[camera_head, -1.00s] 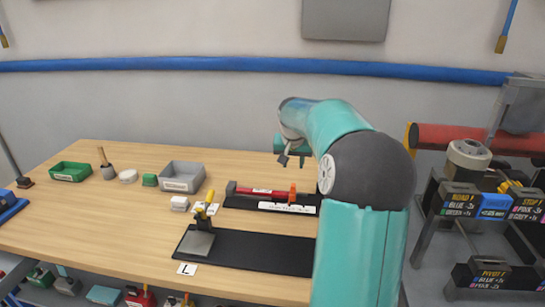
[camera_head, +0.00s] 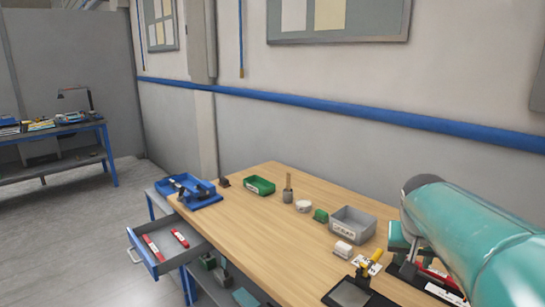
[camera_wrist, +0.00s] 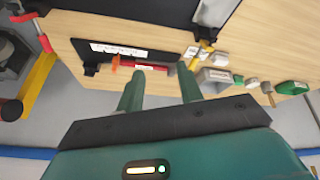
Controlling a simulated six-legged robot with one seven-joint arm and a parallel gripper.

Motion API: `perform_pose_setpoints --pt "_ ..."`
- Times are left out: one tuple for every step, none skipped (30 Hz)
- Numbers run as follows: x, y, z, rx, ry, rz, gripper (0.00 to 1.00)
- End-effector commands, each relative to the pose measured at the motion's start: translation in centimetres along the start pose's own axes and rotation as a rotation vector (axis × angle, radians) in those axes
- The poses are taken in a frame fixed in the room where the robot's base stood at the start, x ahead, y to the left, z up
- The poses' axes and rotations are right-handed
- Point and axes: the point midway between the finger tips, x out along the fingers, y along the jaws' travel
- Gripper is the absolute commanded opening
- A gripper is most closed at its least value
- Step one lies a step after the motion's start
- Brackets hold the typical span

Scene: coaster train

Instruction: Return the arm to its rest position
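My arm (camera_head: 475,235) reaches in from the right edge of the head view, its teal links over the right end of the wooden bench (camera_head: 265,225). In the wrist view my gripper (camera_wrist: 160,90) has its two teal fingers apart with nothing held between them. The fingers point toward the bench. A red bar-like part (camera_wrist: 140,66) on a dark labelled board (camera_wrist: 120,50) lies beyond the fingertips, apart from them. In the head view the arm mostly hides that end of the bench.
On the bench are a grey bin (camera_head: 353,221), a green tray (camera_head: 259,185), a brush (camera_head: 288,190) and a yellow-handled clamp (camera_head: 370,264). A drawer (camera_head: 165,241) with red items stands open at the bench's left. Floor (camera_head: 85,235) at left is clear.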

Motion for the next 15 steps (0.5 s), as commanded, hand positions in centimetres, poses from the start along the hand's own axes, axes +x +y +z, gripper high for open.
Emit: perform_pose_setpoints --pt "-1.1 -1.1 1.5 -0.032 0.012 -0.012 0.36" --pt "-1.6 -1.7 2.4 -0.048 0.016 -0.021 0.36" --pt "-2.3 -2.3 3.5 -0.067 0.022 -0.032 0.36" --pt "-2.7 -2.8 4.4 -0.083 0.026 -0.041 0.36" --pt "-3.1 -3.2 5.3 -0.099 0.03 -0.05 0.36" --pt "-3.6 -3.7 6.5 -0.117 0.035 -0.064 0.36" --pt "-4.0 -4.2 7.4 -0.132 0.04 -0.075 0.36" --pt "-4.3 -4.5 8.3 -0.148 0.044 -0.086 0.36" --pt "-4.7 -4.9 9.5 -0.167 0.05 -0.102 0.36" --pt "-5.0 -5.2 10.5 -0.181 0.053 -0.115 0.36" --pt "-5.3 -5.5 11.4 -0.195 0.058 -0.128 0.36" --pt "-5.5 -5.9 12.7 -0.214 0.063 -0.146 0.36" --pt "-5.8 -6.1 13.6 -0.229 0.067 -0.16 0.36" --pt "-5.9 -6.4 14.6 -0.242 0.07 -0.175 0.36" --pt "-6.1 -6.6 15.8 -0.261 0.075 -0.196 0.36"
